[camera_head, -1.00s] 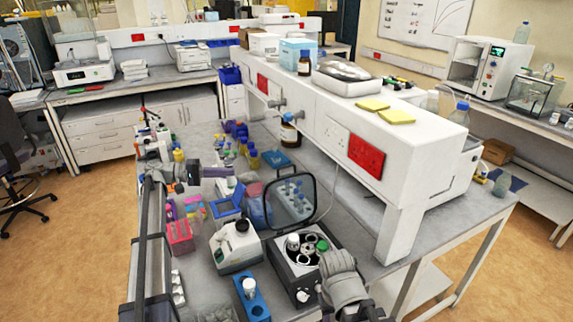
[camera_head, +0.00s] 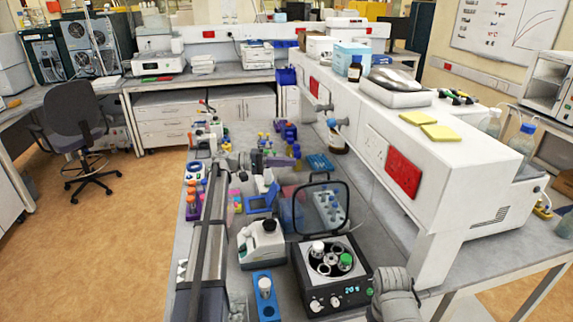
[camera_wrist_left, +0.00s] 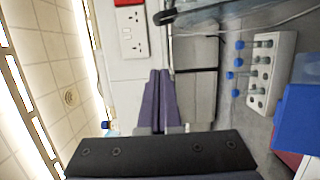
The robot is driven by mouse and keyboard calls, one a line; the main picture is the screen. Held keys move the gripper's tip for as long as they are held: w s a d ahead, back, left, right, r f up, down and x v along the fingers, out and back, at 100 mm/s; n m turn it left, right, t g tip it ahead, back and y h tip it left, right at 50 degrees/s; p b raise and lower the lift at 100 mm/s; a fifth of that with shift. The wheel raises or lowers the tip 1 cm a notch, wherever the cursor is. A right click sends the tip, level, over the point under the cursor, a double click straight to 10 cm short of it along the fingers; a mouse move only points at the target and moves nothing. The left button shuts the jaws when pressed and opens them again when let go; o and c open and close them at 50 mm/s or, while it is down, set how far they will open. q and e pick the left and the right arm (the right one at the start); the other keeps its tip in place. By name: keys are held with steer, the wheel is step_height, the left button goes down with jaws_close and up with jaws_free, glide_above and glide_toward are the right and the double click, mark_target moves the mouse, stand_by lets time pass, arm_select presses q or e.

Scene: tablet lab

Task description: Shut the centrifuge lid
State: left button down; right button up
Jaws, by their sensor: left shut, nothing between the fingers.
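The centrifuge (camera_head: 352,292) is a dark box on the bench with a round rotor holding several tubes, one green-capped. Its lid (camera_head: 347,222), a black frame with a clear window, stands open and upright at its back edge. My left gripper (camera_head: 288,160) is shut and empty, beyond and left of the lid's top edge, apart from it. In the left wrist view its purple fingers (camera_wrist_left: 161,74) are together, and a dark curved edge, seemingly the lid's (camera_wrist_left: 166,17), is near the tips. My right arm shows at lower right; its gripper is out of the picture.
A white tube rack (camera_head: 328,212) shows through the lid window. A white instrument (camera_head: 262,246) and a blue rack (camera_head: 267,302) stand left of the centrifuge. The white shelf unit (camera_head: 425,200) with a red panel rises close at the right.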

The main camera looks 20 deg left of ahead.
arm_select(q)
steer(key=s+d, duration=0.1)
steer(key=d, duration=0.7)
steer(key=shift+s+d, duration=0.15)
steer(key=shift+d, duration=0.05)
